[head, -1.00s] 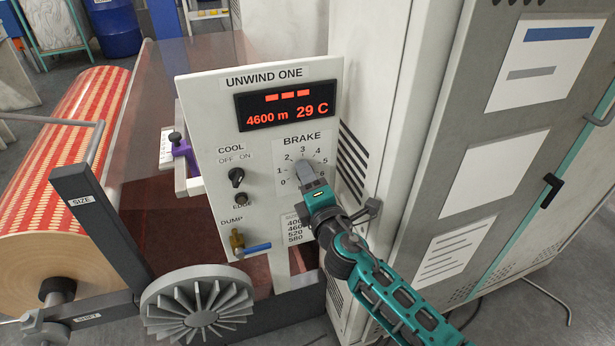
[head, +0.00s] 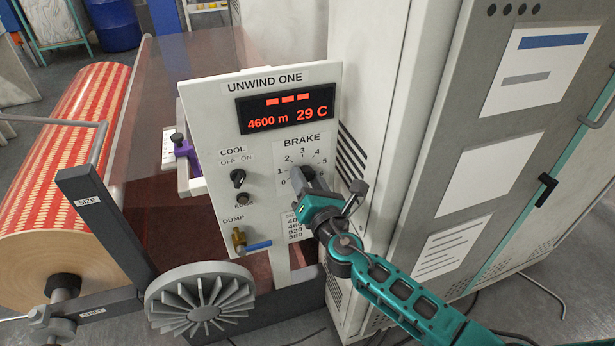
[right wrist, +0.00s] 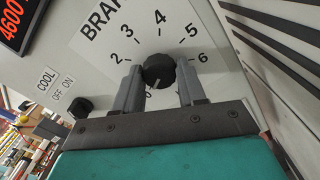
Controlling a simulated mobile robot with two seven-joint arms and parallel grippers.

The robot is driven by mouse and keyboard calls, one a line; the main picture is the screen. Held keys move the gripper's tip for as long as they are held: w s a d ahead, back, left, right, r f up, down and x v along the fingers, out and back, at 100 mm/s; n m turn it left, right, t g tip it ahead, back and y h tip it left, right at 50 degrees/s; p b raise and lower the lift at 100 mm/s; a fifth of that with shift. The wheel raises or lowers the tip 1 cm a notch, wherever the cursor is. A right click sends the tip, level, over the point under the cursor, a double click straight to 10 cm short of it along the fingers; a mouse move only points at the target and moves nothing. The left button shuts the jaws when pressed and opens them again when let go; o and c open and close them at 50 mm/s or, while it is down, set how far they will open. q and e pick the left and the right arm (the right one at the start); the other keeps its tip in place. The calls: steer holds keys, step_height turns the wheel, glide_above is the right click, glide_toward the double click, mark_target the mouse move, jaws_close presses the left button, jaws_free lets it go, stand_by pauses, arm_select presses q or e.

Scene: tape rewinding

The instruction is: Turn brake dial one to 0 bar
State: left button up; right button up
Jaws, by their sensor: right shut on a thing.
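The brake dial (right wrist: 159,70) is a round black knob on the white UNWIND ONE panel (head: 215,125), under the word BRAKE. In the right wrist view it sits between the two grey fingers of my right gripper (right wrist: 160,88), which is shut on it. A pale line on the knob points down and left, toward a partly hidden mark that looks like 0. The numbers 2 to 6 show around it. In the head view my right gripper (head: 302,180) covers most of the dial. My left gripper is not in view.
The display (head: 287,108) reads 4600 m and 29 C. A COOL switch (head: 238,178) and a DUMP valve (head: 239,240) are left of the dial. A grey cabinet (head: 440,190) stands close on the right. A striped roll (head: 60,170) is at the left.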

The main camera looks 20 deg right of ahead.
steer(key=shift+n, duration=0.5)
steer(key=o, duration=1)
steer(key=shift+o, duration=0.2)
steer(key=shift+s, duration=0.1)
steer(key=s, duration=1.2)
steer(key=shift+s+d+b, duration=0.25)
steer(key=shift+s+b, duration=0.05)
steer(key=shift+s, duration=0.1)
